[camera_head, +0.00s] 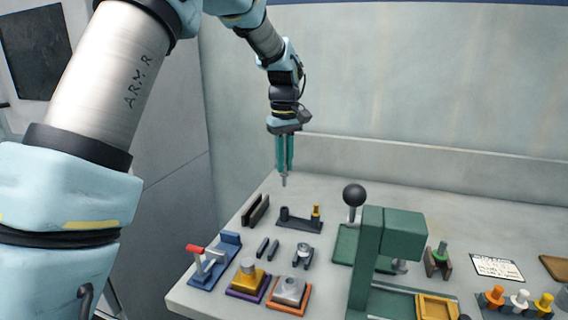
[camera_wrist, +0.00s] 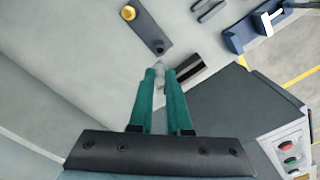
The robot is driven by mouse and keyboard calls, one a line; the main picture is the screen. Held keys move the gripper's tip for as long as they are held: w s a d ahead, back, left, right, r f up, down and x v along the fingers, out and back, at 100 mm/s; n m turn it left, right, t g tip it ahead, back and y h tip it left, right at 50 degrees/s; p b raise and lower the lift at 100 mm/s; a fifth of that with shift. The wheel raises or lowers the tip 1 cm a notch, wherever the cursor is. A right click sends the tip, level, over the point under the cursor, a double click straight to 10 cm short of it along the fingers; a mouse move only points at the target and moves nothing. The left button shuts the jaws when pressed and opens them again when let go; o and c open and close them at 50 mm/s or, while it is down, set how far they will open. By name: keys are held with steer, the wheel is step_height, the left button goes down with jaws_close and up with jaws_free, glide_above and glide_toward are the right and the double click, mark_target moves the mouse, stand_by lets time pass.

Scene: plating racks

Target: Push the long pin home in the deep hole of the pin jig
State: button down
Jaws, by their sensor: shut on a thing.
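My gripper (camera_head: 284,172) has long teal fingers that point down, and it is shut on a slim grey pin (camera_head: 284,182). Only the pin's lower end shows below the fingertips. In the wrist view my gripper (camera_wrist: 160,72) has the pale pin tip (camera_wrist: 158,62) between its fingers. The pin jig (camera_head: 301,225) is a dark bar on the table with a yellow knob standing at its right end and a dark raised part at its left. It also shows in the wrist view (camera_wrist: 146,30). The pin is above and behind the jig in the head view, apart from it.
A pair of black rails (camera_head: 256,210) stands left of the jig. Two small dark bars and a small grey fixture lie in front of it. A red-handled blue clamp (camera_head: 228,247), a green press (camera_head: 400,230) and a black ball lever (camera_head: 354,195) are nearby. The table behind is clear.

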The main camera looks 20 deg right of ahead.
mark_target(285, 173)
stand_by(0.3)
steer(key=shift+f+b, duration=1.3)
steer(key=shift+f, duration=1.65)
steer(key=shift+f+b, duration=0.45)
steer(key=shift+f, duration=1.75)
steer(key=c, duration=0.8)
jaws_free()
steer(key=shift+r, duration=0.1)
step_height(285, 173, up, 11)
steer(key=shift+f+b, duration=0.2)
steer(key=shift+b, duration=0.85)
